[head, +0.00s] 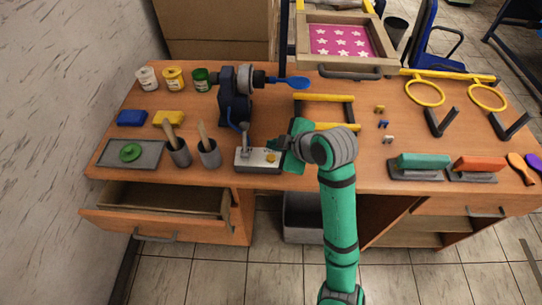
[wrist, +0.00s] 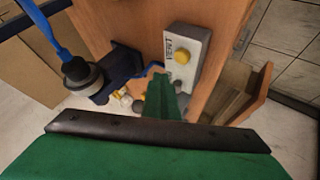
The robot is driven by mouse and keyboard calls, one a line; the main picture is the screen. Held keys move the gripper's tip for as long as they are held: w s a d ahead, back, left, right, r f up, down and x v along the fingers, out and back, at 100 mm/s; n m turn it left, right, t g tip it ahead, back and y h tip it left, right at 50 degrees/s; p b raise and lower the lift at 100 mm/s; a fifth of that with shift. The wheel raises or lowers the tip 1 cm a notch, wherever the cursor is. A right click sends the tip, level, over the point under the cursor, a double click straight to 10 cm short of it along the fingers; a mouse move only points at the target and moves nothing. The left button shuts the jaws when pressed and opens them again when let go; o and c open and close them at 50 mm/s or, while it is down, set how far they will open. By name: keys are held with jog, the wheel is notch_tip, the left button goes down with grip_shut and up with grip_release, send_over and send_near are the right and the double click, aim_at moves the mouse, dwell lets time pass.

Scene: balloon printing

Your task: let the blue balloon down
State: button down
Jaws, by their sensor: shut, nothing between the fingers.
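The blue balloon (head: 292,82) sits on the nozzle of the dark blue machine (head: 236,108) at the back of the desk. It looks small and narrow, and part of it also shows at upper left in the wrist view (wrist: 42,25). A light grey control box (head: 250,163) with a grey lever (head: 245,140) and a yellow button (head: 271,157) sits at the desk's front edge. In the wrist view the yellow button (wrist: 182,55) is clear of my fingers. My gripper (head: 274,145) is shut and empty, close over the box; contact cannot be told.
Two dark cups (head: 180,154) with wooden handles and a grey tray (head: 112,154) with a green disc stand left of the box. A yellow-barred frame (head: 326,97) stands behind my arm. An open drawer (head: 160,199) juts out at front left.

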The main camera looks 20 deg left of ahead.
jog(key=shift+r, duration=1.15)
